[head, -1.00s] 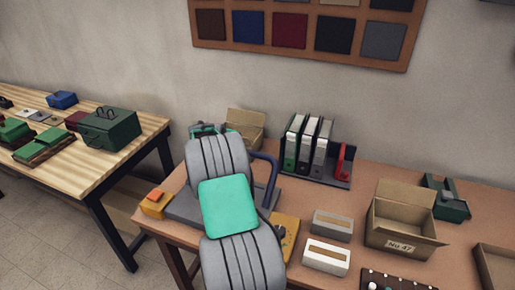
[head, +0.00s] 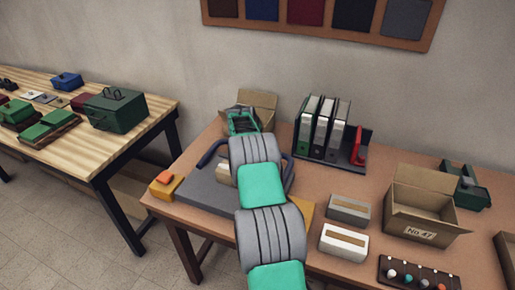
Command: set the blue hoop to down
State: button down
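The dark blue hoop (head: 211,152) is on a grey base plate (head: 195,190) on the near table. My arm crosses in front of its middle. Its left bend shows left of my arm, and a piece of its right side shows to the right. It looks low over the plate, but its exact tilt cannot be told. A small pale block shows on the plate beside my arm. My gripper's fingers are hidden behind my arm, so I cannot see whether they touch the hoop.
An orange-topped yellow block (head: 167,185) sits at the plate's left. Binders (head: 325,130) and a cardboard box (head: 262,105) stand behind. Two pale blocks (head: 346,242), an open carton (head: 422,212) and a knob panel (head: 415,275) are to the right. Another table (head: 150,115) stands left.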

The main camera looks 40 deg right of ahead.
jog(key=shift+w+a, duration=0.1)
jog(key=shift+w, duration=0.05)
jog(key=c, duration=1.4)
grip_release()
jog(key=shift+w+a+f, duration=0.1)
jog(key=shift+f, duration=0.05)
jog(key=shift+o, duration=1)
jog(key=b+v, duration=0.1)
jog(key=v, duration=0.6)
jog(key=shift+s+r, duration=0.25)
jog(key=shift+r, duration=0.15)
